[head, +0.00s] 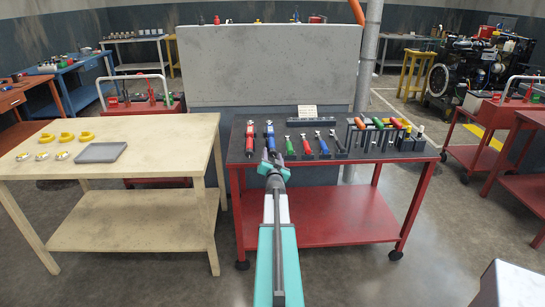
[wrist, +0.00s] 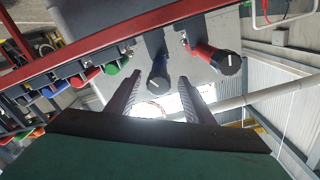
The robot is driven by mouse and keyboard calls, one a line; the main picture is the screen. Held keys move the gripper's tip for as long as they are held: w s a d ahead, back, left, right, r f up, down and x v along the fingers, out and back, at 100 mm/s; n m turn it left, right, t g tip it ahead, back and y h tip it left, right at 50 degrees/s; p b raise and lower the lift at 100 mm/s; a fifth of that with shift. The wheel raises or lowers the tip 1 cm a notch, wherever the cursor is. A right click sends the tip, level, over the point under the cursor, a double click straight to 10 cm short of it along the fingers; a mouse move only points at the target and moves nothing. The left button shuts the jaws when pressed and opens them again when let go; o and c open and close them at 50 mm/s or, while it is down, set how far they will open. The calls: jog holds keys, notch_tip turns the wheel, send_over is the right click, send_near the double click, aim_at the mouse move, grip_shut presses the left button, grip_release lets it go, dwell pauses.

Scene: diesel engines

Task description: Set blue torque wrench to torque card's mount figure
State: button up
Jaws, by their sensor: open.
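The blue torque wrench (head: 270,138) lies on the dark top of the red cart, to the right of a red torque wrench (head: 250,138). In the wrist view, the blue wrench (wrist: 156,65) shows its dark round end cap with a pale mark, facing my gripper. My gripper (head: 271,158) is open and empty at the cart's front edge. In the wrist view, the fingertips (wrist: 157,82) stand either side of the line to that cap, apparently apart from it. A small pale card (head: 307,112) stands at the cart's back; its writing is too small to read.
Green, red and blue-handled tools (head: 307,146) lie right of the wrench. A rack of colored-handled tools (head: 378,132) stands farther right. A wooden table (head: 150,150) with yellow parts and a grey tray (head: 100,152) is at left. A grey panel (head: 265,65) rises behind the cart.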

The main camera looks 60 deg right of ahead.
jog(key=shift+s+a, duration=0.1)
jog(key=shift+a, duration=0.05)
jog(key=b+v, duration=0.3)
jog(key=v, duration=1)
jog(key=shift+s+a, duration=0.15)
jog(key=shift+a, duration=0.05)
dwell(0.4)
dwell(0.5)
